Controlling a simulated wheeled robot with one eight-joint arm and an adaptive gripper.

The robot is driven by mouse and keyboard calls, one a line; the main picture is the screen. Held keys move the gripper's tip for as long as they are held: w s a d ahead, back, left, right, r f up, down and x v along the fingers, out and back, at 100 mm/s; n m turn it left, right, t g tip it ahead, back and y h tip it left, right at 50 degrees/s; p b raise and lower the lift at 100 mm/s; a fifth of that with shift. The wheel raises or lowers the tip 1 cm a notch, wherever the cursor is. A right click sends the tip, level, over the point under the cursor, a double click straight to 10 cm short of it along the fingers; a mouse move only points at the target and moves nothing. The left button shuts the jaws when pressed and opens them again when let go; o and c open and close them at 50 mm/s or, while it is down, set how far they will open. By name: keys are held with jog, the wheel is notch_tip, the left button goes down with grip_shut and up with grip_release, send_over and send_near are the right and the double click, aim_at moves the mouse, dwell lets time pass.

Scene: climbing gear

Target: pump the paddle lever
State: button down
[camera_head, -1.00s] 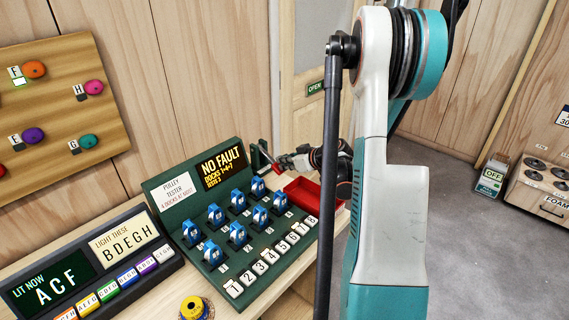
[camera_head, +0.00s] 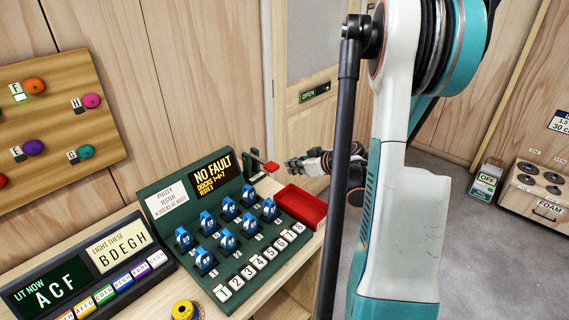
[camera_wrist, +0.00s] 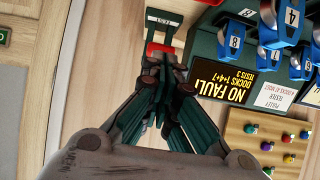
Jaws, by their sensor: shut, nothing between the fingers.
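The paddle lever (camera_head: 271,166) is a small red paddle on a dark green mount at the far right end of the pulley tester (camera_head: 225,225). In the wrist view the red lever (camera_wrist: 153,50) shows just beyond my fingertips, beside a plate marked TEST. My gripper (camera_head: 291,164) is shut and empty, just right of the lever in the head view. In the wrist view the gripper tips (camera_wrist: 163,68) meet close to the red part; I cannot tell if they touch it. The tester's display (camera_head: 214,173) reads NO FAULT, DOCKS 1+4+7.
Several blue pulleys (camera_head: 229,208) sit on the tester, above numbered white keys. A red tray (camera_head: 301,207) lies at the tester's right, below my gripper. A letter panel (camera_head: 88,265) stands to the left.

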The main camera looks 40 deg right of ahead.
jog(key=v, duration=0.2)
jog(key=shift+s, duration=0.4)
dwell(0.6)
